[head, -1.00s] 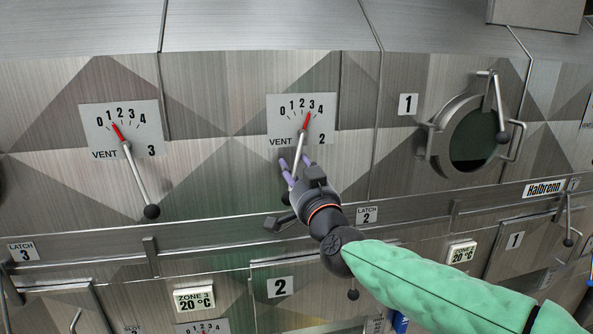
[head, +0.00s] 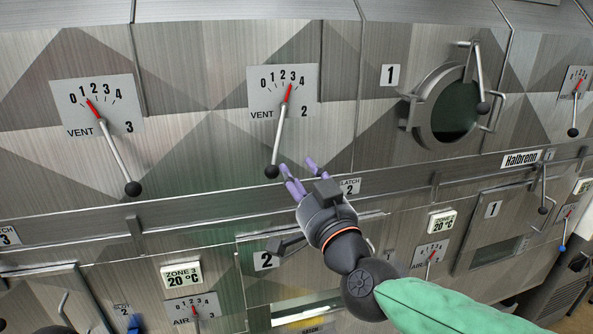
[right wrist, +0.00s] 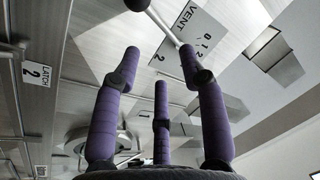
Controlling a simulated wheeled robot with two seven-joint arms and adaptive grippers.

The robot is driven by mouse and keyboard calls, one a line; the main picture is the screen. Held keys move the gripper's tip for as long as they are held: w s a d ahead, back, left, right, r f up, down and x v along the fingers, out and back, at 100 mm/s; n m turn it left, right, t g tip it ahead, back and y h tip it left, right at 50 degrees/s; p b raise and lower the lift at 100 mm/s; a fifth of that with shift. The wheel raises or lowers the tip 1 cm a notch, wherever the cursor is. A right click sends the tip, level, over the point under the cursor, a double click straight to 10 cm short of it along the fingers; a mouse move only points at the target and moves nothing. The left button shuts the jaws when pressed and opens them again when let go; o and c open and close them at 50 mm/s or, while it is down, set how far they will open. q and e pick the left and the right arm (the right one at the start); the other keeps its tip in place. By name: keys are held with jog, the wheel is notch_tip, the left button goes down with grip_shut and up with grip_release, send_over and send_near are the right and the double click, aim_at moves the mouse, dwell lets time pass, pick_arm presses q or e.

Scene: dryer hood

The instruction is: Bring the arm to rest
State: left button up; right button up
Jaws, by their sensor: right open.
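My right gripper (head: 292,180) is open and empty, its purple fingers spread just below and right of the black ball of the vent 2 lever (head: 280,130). In the right wrist view the fingers (right wrist: 162,75) show apart with nothing between them. The vent 2 lever (right wrist: 163,23) and its ball (right wrist: 137,5) lie beyond the fingertips there. The vent 2 dial (head: 283,91) has its red pointer near 3. The arm comes in from the lower right in a green sleeve. My left gripper is not in view.
The vent 3 dial (head: 98,107) at left has its pointer near 1. A round porthole (head: 447,108) with a handle stands out at right. A long rail (head: 200,207) crosses the hood below the vents. Small latch levers and dials sit lower down.

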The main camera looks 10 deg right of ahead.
jog(key=w+a+f+n+g+b, duration=0.15)
jog(key=w+f, duration=0.25)
jog(key=f, duration=0.7)
jog(key=w+a+f+g+b, duration=0.1)
jog(key=w+f+g+b, duration=0.15)
jog(key=f, duration=0.95)
notch_tip(320, 180, down, 26)
jog(key=g+b, duration=0.3)
jog(key=g, duration=0.3)
jog(key=s+f+g+b, duration=0.15)
jog(key=s+f, duration=0.35)
jog(key=f, duration=0.5)
jog(key=s+f+g+b, duration=0.1)
jog(key=s+f+g, duration=0.3)
jog(key=f, duration=0.7)
jog(key=s+a+f+g+y+b, duration=0.1)
jog(key=s+f+g, duration=0.3)
jog(key=s+f, duration=1.1)
jog(key=shift+s+b, duration=0.85)
jog(key=shift+s, duration=0.4)
jog(key=shift+m, duration=0.25)
